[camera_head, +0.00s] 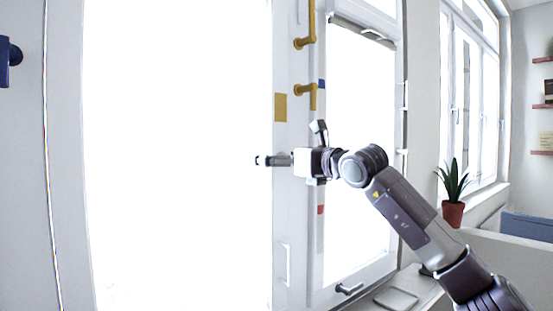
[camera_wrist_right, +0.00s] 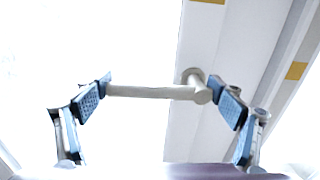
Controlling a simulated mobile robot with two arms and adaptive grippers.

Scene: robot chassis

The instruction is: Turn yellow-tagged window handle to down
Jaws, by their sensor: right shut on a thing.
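A grey lever handle (camera_wrist_right: 150,92) lies level in the right wrist view. Its pivot is at the right end, on a white frame, and its lever points left. A yellow tag (camera_wrist_right: 208,1) is on the frame above it; the tag also shows in the head view (camera_head: 280,107). In the head view my right gripper (camera_head: 275,160) is at the frame below the yellow tag; the handle is hard to make out there. My left gripper is out of view.
A blue tag (camera_head: 322,84) and a red tag (camera_head: 321,210) mark the neighbouring frame. A dark handle (camera_head: 349,288) is low down. A potted plant (camera_head: 453,212) stands at the right.

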